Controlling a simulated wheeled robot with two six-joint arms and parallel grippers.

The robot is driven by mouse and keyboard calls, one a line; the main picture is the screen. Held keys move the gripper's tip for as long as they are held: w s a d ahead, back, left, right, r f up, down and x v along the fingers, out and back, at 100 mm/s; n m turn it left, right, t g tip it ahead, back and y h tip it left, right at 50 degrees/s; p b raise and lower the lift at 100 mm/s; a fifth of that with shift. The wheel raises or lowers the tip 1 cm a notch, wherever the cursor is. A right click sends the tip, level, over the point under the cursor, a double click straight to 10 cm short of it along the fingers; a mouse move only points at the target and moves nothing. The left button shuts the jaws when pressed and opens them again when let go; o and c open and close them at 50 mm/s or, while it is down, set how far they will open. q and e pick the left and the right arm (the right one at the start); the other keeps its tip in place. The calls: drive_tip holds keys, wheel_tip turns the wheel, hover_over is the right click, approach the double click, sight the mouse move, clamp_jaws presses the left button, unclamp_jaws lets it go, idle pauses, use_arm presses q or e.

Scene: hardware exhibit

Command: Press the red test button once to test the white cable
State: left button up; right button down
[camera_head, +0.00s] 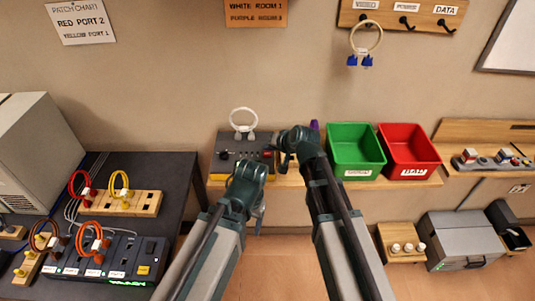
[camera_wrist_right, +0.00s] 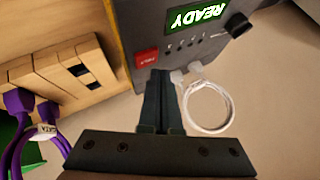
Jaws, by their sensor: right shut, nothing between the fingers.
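The grey tester box (camera_head: 236,168) stands on the wooden shelf. In the right wrist view its green display (camera_wrist_right: 198,18) reads READY. The red test button (camera_wrist_right: 147,58) is on its face, and the white cable (camera_wrist_right: 207,130) loops from plugs at its edge. The white cable also stands up in the head view (camera_head: 243,112). My right gripper (camera_wrist_right: 162,73) is shut and empty, its tips close to the red button; I cannot tell whether they touch it. My left gripper (camera_head: 260,208) hangs below the shelf front, its fingers mostly hidden.
A green bin (camera_head: 356,150) and a red bin (camera_head: 408,148) stand right of my right arm. A purple cable (camera_wrist_right: 60,143) is in a wooden block beside the tester. The dark table (camera_head: 155,170) at left holds cable blocks and a switch box.

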sight(269, 156)
drive_tip(key=shift+f, duration=0.15)
drive_tip(key=shift+f+b, duration=0.25)
drive_tip(key=shift+b, duration=0.2)
drive_tip(key=shift+f+b, duration=0.4)
drive_tip(key=shift+f, duration=0.05)
idle(0.5)
idle(0.4)
drive_tip(key=shift+r+p, duration=0.85)
drive_tip(key=shift+r, duration=0.05)
wheel_tip(269, 156, up, 5)
drive_tip(key=p, duration=0.5)
